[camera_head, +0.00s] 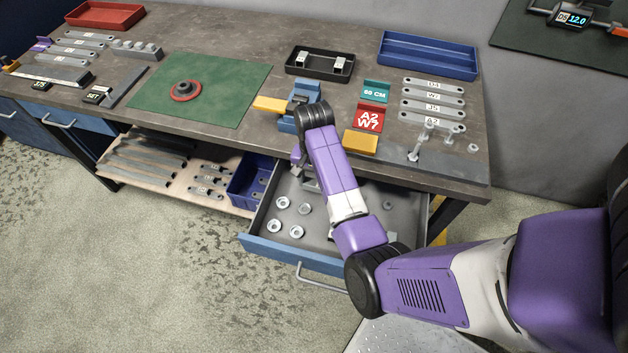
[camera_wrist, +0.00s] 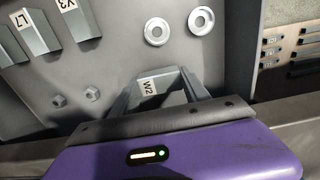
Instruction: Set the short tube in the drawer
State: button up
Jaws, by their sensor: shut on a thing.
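The open drawer (camera_head: 268,244) is pulled out under the bench, with a blue front and grey inside. My gripper (camera_head: 307,182) is low at the drawer's back, partly hidden by my arm. In the wrist view my gripper (camera_wrist: 160,92) is shut on a grey metal piece with a W2 label (camera_wrist: 148,87), which I take for the short tube. The drawer floor (camera_wrist: 118,62) shows around it. I cannot tell whether the piece touches the floor.
The drawer holds several washers (camera_head: 282,203), nuts (camera_wrist: 92,93) and grey pieces labelled L7 (camera_wrist: 35,32) and Y3 (camera_wrist: 78,20). A blue bin (camera_head: 243,190) and a shelf of brackets (camera_head: 150,183) are to the left. The bench edge (camera_head: 400,176) overhangs the drawer's back.

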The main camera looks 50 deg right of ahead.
aim_at(315, 183)
jog(key=shift+s+f, duration=0.1)
jog(key=shift+f, duration=0.4)
jog(key=shift+f, duration=0.15)
jog(key=o, duration=1.4)
jog(key=shift+s+f, duration=0.1)
jog(key=shift+f, duration=0.05)
jog(key=shift+w+r+p, duration=0.2)
jog(key=shift+r+p, duration=1.05)
jog(key=shift+r, duration=5.6)
jog(key=shift+s, duration=0.1)
